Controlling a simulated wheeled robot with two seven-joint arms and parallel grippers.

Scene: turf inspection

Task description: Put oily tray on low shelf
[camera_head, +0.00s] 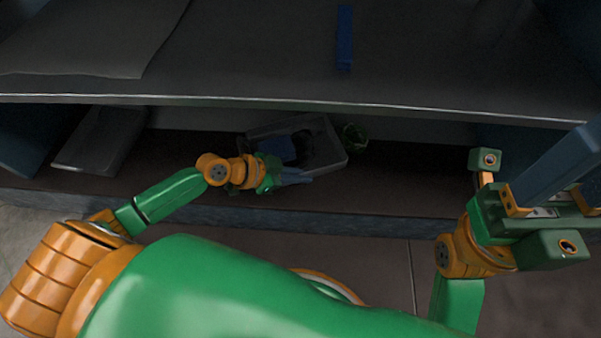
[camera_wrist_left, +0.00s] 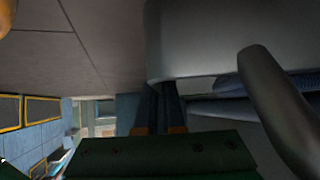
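A dark grey tray (camera_head: 335,160) sits on the low shelf (camera_head: 400,195), turned at a slant, with a blue item (camera_head: 277,148) and dark small things in it. My left gripper (camera_head: 293,177) is at its front left edge. In the left wrist view, the left fingers (camera_wrist_left: 160,108) stand close together with a narrow gap, their tips at the grey tray wall (camera_wrist_left: 200,45), which partly hides them. They look closed on the wall's edge. My right gripper (camera_head: 570,175) is at the right, in front of the shelf, with its blue fingers apart and nothing between them.
A grey bin-like object (camera_head: 100,140) is on the low shelf at left. A green round item (camera_head: 354,137) sits just right of the tray. The upper surface (camera_head: 250,60) overhangs the low shelf and carries a blue bar (camera_head: 344,40). The low shelf's right part is clear.

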